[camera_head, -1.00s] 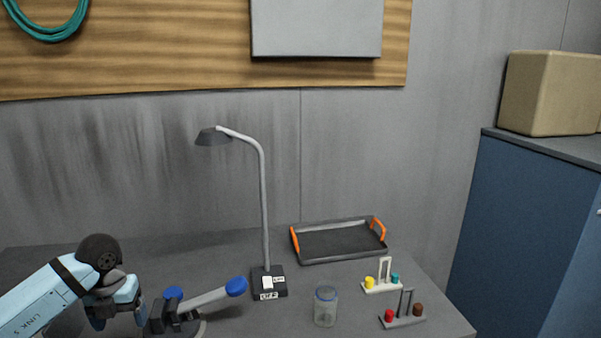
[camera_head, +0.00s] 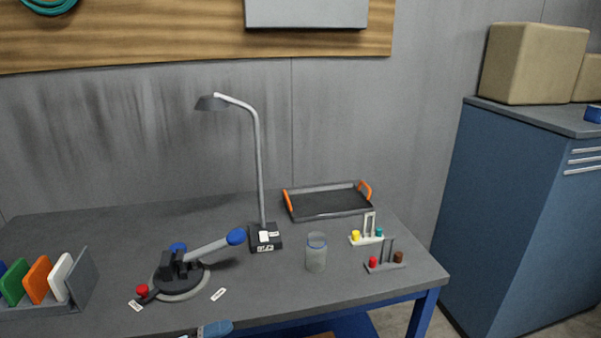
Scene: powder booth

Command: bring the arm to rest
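My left arm no longer stands over the table. Only a small light-blue and dark piece of my arm (camera_head: 212,329) shows at the bottom edge, in front of the table's front edge. Neither gripper is in the picture, so I cannot see their fingers or whether they hold anything. The lever device (camera_head: 181,274) stands on the grey table (camera_head: 120,232), with a round base, a blue-ended lever and a red knob. Nothing of mine is seen touching it.
A desk lamp (camera_head: 259,170), a clear jar (camera_head: 316,254), two small peg stands (camera_head: 367,238) (camera_head: 386,265) and a tray (camera_head: 328,203) with orange handles stand on the table. A rack (camera_head: 82,281) of coloured plates is at left. A blue cabinet (camera_head: 500,200) stands at right. The table's back left is clear.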

